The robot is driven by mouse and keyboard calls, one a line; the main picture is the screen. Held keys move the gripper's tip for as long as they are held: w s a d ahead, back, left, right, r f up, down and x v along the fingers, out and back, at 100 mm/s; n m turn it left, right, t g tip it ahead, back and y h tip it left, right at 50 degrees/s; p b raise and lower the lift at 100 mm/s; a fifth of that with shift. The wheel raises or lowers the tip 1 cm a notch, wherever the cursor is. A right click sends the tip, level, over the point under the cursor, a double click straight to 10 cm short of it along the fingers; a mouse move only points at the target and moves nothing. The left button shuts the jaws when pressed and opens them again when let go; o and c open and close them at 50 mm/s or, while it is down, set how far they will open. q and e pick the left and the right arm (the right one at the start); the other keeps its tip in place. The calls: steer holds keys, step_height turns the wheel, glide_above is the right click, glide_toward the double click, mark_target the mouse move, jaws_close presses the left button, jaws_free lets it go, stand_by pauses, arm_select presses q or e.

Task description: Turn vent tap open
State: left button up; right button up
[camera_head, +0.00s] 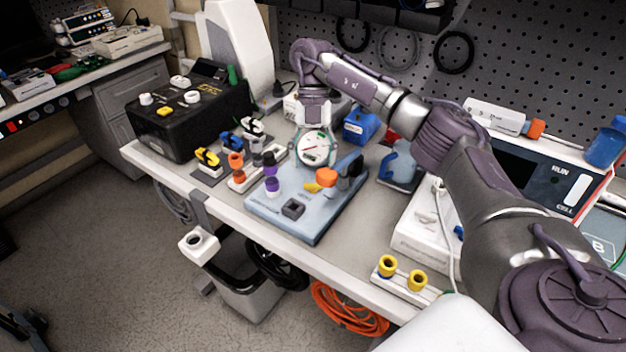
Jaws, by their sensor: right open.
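A light blue pump base plate (293,222) lies on the workbench. It carries an orange knob (327,177), a small yellow lever (311,187), a purple-capped fitting (272,186), a dark square socket (293,208) and a dark grey part at its right. The yellow lever sits beside the orange knob; I cannot tell for sure which part is the vent tap. A round white dial gauge (314,148) stands at the back of the plate. My right gripper (315,128) points down at the gauge, open. Its fingertips are largely hidden around the gauge. My left gripper is out of view.
A black case (190,112) stands at the back left. Yellow, white and orange fittings (236,162) stand left of the plate. A blue block (361,125) and a blue bottle (398,163) are behind and right. Yellow-ringed sockets (402,274) sit near the front edge.

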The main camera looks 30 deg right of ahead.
mark_target(313, 183)
steer(key=x, duration=0.3)
steer(key=shift+s+a+f, duration=0.1)
steer(key=shift+s+f, duration=0.15)
steer(key=shift+f, duration=0.05)
steer(key=shift+s+a+f, duration=0.1)
steer(key=shift+f, duration=0.3)
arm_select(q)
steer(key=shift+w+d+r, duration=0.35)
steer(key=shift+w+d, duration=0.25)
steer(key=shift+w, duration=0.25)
